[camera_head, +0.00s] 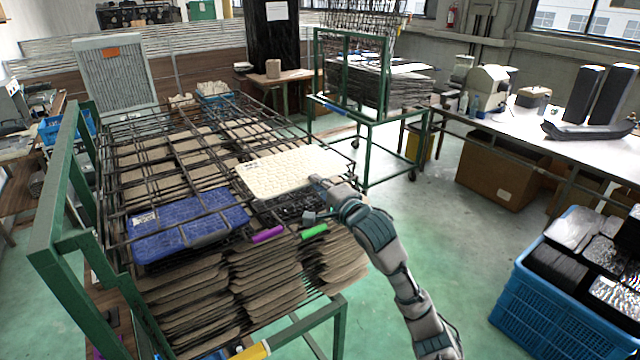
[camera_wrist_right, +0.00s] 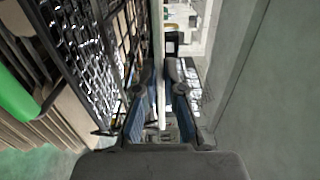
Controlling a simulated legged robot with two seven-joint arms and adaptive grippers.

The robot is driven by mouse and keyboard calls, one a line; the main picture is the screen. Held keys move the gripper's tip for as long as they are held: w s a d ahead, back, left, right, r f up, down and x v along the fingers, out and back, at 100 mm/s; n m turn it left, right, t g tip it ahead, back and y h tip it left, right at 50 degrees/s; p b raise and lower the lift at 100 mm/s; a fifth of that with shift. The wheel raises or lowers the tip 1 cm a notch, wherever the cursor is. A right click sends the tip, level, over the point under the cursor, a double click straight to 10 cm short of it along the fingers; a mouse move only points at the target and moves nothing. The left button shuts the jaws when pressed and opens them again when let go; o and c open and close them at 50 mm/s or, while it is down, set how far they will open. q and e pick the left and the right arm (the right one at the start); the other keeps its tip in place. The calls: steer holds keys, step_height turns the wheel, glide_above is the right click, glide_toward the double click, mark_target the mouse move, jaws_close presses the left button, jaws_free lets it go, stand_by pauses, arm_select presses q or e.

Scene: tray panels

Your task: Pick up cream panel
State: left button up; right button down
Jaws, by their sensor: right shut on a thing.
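The cream panel (camera_head: 290,172) is a flat, textured rectangle over the right side of the wire rack. My right gripper (camera_head: 324,186) is shut on its near right edge. In the right wrist view the panel (camera_wrist_right: 158,40) shows edge-on as a thin pale strip between the fingers of my right gripper (camera_wrist_right: 162,90). The panel looks roughly level, and black mesh lies close beneath it. I cannot tell whether its far side touches the rack. My left gripper is not in view.
A blue panel (camera_head: 188,225) lies on the rack (camera_head: 130,180) at the left. A purple piece (camera_head: 268,234) and a green piece (camera_head: 314,231) lie at its front. A green post (camera_head: 52,200) stands at left. A blue crate (camera_head: 545,305) stands at right, with clear floor between.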

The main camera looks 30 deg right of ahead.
steer(key=shift+d+r+p, duration=0.85)
steer(key=shift+r+p, duration=0.2)
steer(key=shift+p, duration=0.2)
steer(key=shift+s+a+r, duration=0.1)
steer(key=shift+s+r, duration=0.05)
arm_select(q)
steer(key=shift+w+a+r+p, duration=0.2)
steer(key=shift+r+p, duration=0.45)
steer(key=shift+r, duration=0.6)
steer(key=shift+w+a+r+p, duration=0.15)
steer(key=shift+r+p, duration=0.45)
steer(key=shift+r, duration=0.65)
arm_select(e)
steer(key=s+r, duration=0.4)
steer(key=s, duration=0.3)
steer(key=shift+s, duration=0.3)
